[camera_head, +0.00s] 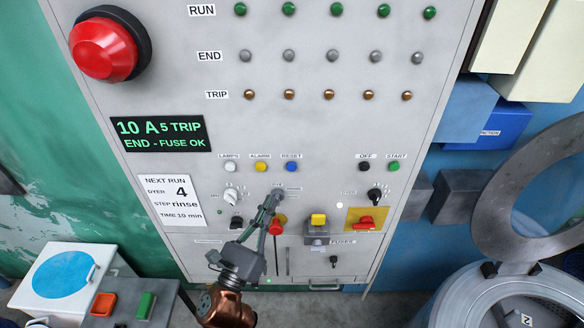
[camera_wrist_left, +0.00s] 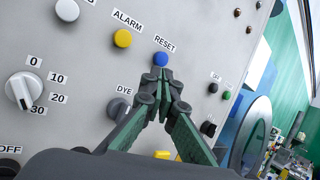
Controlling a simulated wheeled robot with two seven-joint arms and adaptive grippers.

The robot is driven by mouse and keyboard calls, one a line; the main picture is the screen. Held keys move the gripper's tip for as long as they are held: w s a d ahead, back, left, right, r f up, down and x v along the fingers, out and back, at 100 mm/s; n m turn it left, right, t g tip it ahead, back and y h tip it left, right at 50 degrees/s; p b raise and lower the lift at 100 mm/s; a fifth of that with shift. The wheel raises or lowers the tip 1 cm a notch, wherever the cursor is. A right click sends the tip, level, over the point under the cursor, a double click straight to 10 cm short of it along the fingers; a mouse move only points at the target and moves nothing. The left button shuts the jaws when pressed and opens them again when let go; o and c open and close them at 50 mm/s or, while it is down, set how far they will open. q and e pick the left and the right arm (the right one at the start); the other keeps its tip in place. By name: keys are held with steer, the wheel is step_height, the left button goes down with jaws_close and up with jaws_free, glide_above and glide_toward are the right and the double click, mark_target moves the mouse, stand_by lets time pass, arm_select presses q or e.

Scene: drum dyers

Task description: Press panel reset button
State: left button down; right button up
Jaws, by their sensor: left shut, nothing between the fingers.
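The blue reset button (camera_head: 291,167) sits on the grey panel (camera_head: 330,130), under a RESET label. In the left wrist view the blue button (camera_wrist_left: 160,59) shows just beyond my fingertips. My left gripper (camera_head: 277,192) is shut and empty, its fingers pointing up the panel. In the head view its tips are a little below the button, over the knob row. In the left wrist view the gripper (camera_wrist_left: 162,76) has its tips together right below the button. I cannot tell whether they touch the panel. My right gripper is not in view.
A yellow ALARM button (camera_head: 261,167) is left of reset. A black OFF button (camera_head: 364,167) and green START button (camera_head: 394,167) are to the right. A dial (camera_wrist_left: 24,90), a red-yellow switch (camera_head: 366,222) and a large red button (camera_head: 104,48) also project from the panel.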

mark_target(292, 167)
arm_select(q)
steer(key=s+d+r+m+g+h, duration=0.1)
steer(key=s+d+r+m+h, duration=0.2)
steer(key=d+m+h, duration=0.1)
steer(key=d+m, duration=0.1)
steer(key=m, duration=0.1)
steer(key=shift+s+r+m, duration=0.35)
steer(key=shift+m, duration=0.05)
steer(key=shift+w, duration=0.1)
steer(key=w+b, duration=0.1)
steer(key=w, duration=0.7)
steer(key=shift+w+a, duration=0.1)
steer(key=shift+w, duration=0.25)
steer(key=shift+w, duration=0.15)
stand_by(0.8)
